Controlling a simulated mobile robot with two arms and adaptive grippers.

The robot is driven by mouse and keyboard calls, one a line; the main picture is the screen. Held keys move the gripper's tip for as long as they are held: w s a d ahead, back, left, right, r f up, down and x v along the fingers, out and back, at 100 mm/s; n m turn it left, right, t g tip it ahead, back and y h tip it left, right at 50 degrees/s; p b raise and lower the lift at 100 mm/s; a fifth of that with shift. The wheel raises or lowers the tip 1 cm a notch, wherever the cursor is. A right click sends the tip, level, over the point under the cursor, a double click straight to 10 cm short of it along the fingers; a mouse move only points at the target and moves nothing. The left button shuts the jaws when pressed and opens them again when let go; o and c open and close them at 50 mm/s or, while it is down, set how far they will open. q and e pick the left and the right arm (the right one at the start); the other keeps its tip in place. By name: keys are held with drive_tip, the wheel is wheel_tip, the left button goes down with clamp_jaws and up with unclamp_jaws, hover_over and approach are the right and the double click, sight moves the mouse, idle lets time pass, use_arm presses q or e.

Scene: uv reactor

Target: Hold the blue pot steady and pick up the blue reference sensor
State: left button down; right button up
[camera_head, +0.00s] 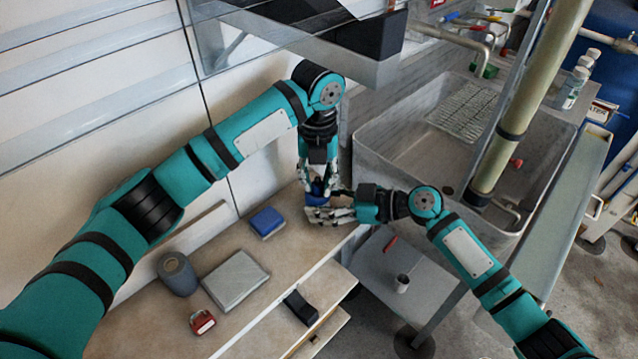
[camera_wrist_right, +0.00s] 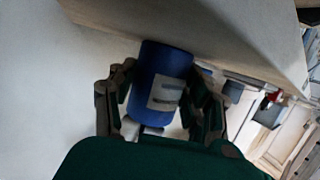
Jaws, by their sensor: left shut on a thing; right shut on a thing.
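The blue pot (camera_head: 317,199) stands near the right end of the wooden bench. In the right wrist view it is a blue cylinder with a white label (camera_wrist_right: 163,85). My right gripper (camera_head: 322,213) comes in from the right and is shut around the pot, with a finger on each side in the wrist view (camera_wrist_right: 160,98). My left gripper (camera_head: 317,184) points down from above, directly over the pot, and is shut on a small dark blue thing between its fingers, which looks like the blue reference sensor. The fingers hide most of the sensor, and I cannot tell whether it is clear of the pot.
On the bench (camera_head: 290,255) lie a blue box (camera_head: 267,222), a grey flat case (camera_head: 235,281), a dark grey roll (camera_head: 178,273) and a small red item (camera_head: 202,322). A sink (camera_head: 400,150) lies to the right. A dark metal housing (camera_head: 370,38) hangs above.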

sight(319, 182)
use_arm(q)
wheel_tip(319, 182, up, 9)
drive_tip(key=shift+r, duration=0.1)
use_arm(e)
drive_tip(key=shift+w+d, duration=0.1)
use_arm(q)
drive_tip(key=shift+d, duration=0.1)
use_arm(e)
drive_tip(key=o, duration=0.9)
drive_tip(key=shift+o, duration=0.2)
drive_tip(key=v, duration=1.2)
